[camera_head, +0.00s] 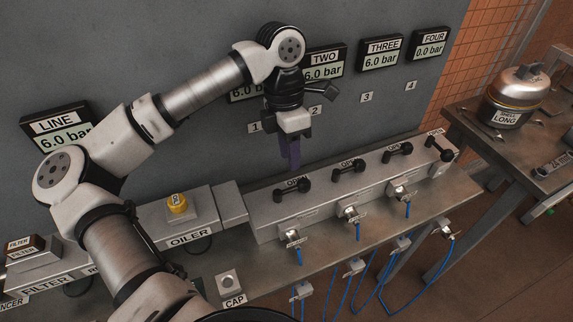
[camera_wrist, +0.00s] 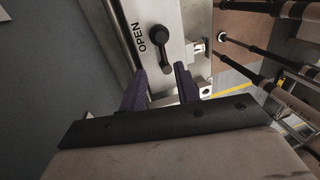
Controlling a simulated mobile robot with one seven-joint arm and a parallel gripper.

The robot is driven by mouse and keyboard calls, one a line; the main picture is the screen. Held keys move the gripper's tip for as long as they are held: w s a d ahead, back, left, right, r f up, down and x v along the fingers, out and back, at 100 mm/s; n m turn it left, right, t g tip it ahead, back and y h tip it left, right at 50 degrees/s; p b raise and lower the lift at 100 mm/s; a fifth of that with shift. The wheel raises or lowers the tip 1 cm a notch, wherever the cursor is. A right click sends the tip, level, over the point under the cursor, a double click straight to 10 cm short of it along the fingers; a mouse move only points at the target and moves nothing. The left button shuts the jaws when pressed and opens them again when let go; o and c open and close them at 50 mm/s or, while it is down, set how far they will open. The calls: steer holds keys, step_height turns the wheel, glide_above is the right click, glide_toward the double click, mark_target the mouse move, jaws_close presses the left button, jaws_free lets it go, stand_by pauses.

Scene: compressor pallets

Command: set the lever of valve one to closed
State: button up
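Valve one's black lever (camera_head: 294,189) sits on the left end of the grey valve block, beside an OPEN label, with its knob pointing right. In the wrist view a black lever (camera_wrist: 160,46), apparently the same one, lies beside the word OPEN, its arm pointing down the picture toward my gripper. My gripper (camera_head: 291,167) hangs fingers down just above and behind valve one. In the wrist view its purple fingers (camera_wrist: 160,82) are apart with nothing between them. The lever lies beyond the fingertips, and I see no clear contact.
More black levers, two (camera_head: 346,173), three (camera_head: 397,151) and four (camera_head: 439,148), stand along the block to the right. Gauges hang on the wall behind. Blue hoses (camera_head: 358,232) hang in front.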

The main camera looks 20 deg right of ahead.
mark_target(292, 190)
steer(key=shift+s+d+f+p, duration=0.1)
steer(key=shift+s+f+p, duration=0.2)
steer(key=shift+f, duration=0.85)
steer(key=shift+s+a+f+p, duration=0.1)
steer(key=shift+s+f+p, duration=0.2)
steer(key=shift+f, duration=0.8)
steer(key=shift+s+d+f+p, duration=0.1)
steer(key=shift+s+f+p, duration=0.2)
steer(key=shift+f, duration=0.85)
steer(key=shift+c, duration=0.2)
jaws_close()
